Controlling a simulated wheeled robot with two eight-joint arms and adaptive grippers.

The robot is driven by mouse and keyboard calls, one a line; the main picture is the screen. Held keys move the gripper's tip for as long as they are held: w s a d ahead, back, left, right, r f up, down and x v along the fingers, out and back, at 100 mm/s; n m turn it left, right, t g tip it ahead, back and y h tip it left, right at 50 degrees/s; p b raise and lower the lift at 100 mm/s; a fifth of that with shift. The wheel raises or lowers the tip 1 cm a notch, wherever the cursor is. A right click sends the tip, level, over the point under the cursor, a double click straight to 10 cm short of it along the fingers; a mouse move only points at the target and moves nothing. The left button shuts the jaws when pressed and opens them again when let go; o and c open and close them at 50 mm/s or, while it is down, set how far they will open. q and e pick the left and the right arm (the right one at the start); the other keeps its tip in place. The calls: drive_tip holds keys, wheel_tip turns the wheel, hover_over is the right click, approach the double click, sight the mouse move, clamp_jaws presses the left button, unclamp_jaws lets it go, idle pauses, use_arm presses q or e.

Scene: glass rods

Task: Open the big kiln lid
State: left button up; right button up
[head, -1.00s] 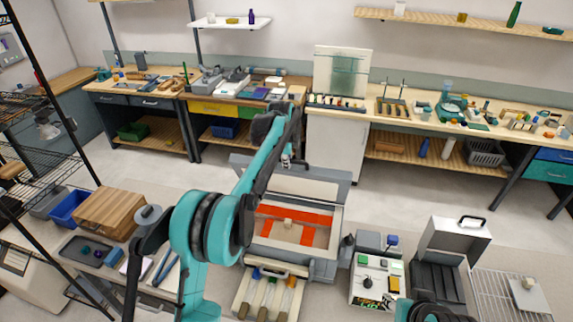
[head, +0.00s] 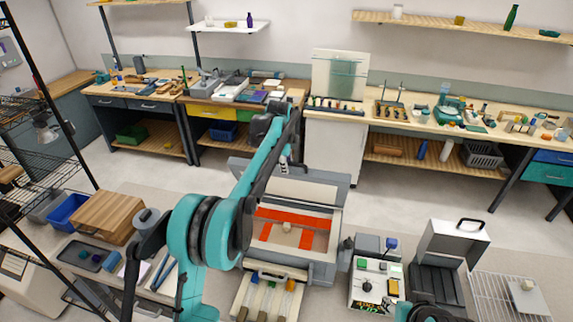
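The big kiln (head: 326,268) is a grey box in the middle of the head view. Its inside shows, with a pale lining, orange-red strips and a small pale block (head: 287,226). Its lid (head: 338,180) appears raised at the far side, its pale inner face towards me. My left arm reaches over the kiln's left side. My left gripper (head: 284,165) is small, at the lid's far edge and partly hidden by my arm. I cannot tell whether it touches the lid or how its fingers stand. My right gripper is out of view; only part of the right arm shows at the bottom.
A tray of tools (head: 268,298) stands in front of the kiln. A control box (head: 377,284) and a smaller kiln with a raised lid (head: 455,242) are to the right, beside a wire rack (head: 505,300). A wooden box (head: 106,216) is at left. Open floor lies behind.

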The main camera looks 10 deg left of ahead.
use_arm(q)
drive_tip(key=v, duration=1.1)
drive_tip(key=shift+s+r, duration=0.1)
drive_tip(key=s+f+n+t+b, duration=0.3)
drive_tip(key=s+f+n+b, duration=1.5)
drive_tip(key=s+f+b, duration=1)
drive_tip(key=s+a+f, duration=0.1)
drive_tip(key=s+f, duration=1)
drive_tip(key=f, duration=0.2)
drive_tip(key=shift+b, duration=0.4)
